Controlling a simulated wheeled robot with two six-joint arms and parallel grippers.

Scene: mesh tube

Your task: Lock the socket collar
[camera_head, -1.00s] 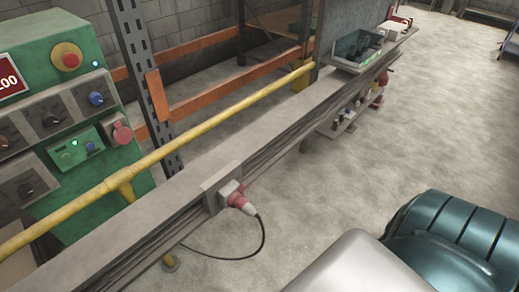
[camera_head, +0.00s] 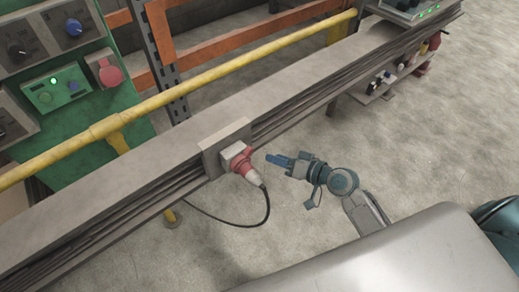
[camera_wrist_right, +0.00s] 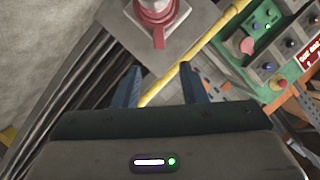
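A red socket with a red collar (camera_head: 239,160) is mounted on a grey plate on the side of the long grey beam. A plug with a pale body (camera_head: 252,177) sits at it, and a black cable hangs from its end. In the right wrist view the red collar (camera_wrist_right: 155,15) is at the top, partly cut off, with a red tab (camera_wrist_right: 158,38) pointing down. My right gripper (camera_head: 274,160) is just right of the socket, apart from it. Its two fingers (camera_wrist_right: 162,75) are spread with nothing between them. My left gripper is not in view.
The grey beam (camera_head: 110,192) runs diagonally, with a yellow rail (camera_head: 190,88) behind it. A green control panel (camera_head: 62,88) stands at the upper left. The black cable (camera_head: 268,210) loops below the socket. The floor right of the beam is mostly clear.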

